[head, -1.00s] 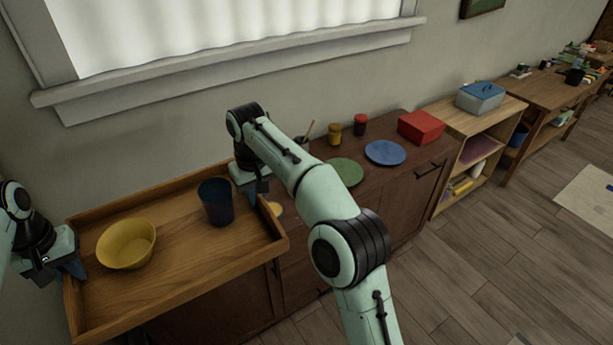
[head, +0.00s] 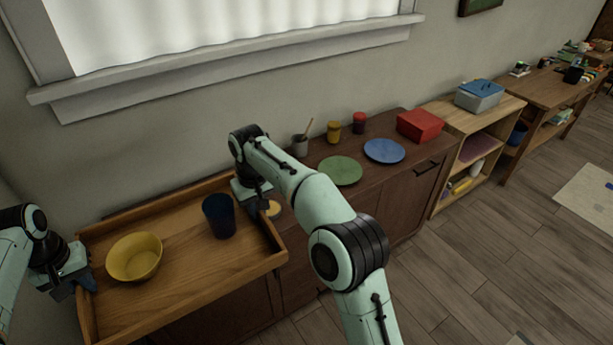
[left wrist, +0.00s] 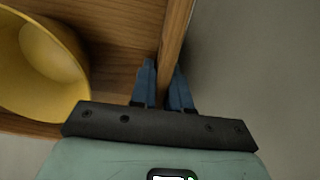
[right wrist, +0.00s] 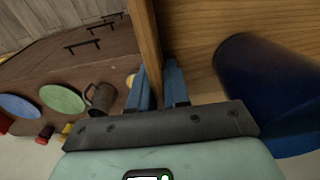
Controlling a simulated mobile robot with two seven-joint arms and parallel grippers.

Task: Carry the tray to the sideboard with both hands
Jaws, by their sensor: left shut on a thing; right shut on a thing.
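The wooden tray (head: 185,270) is at the lower left of the head view, over the left part of the dark brown sideboard (head: 315,215); I cannot tell whether it touches the top. A yellow bowl (head: 134,257) stands on its left part and a dark blue cup (head: 219,216) near its right end, both upright. My left gripper (head: 85,283) is shut on the tray's left wall, which also shows between the fingers in the left wrist view (left wrist: 174,35). My right gripper (head: 256,204) is shut on the right wall, seen in the right wrist view (right wrist: 146,45).
On the sideboard's right part are a green plate (head: 340,171), a blue plate (head: 385,151), a red box (head: 420,125), a yellow jar (head: 333,132), a red jar (head: 359,123) and a grey mug (head: 300,145). A window sill (head: 230,72) is behind.

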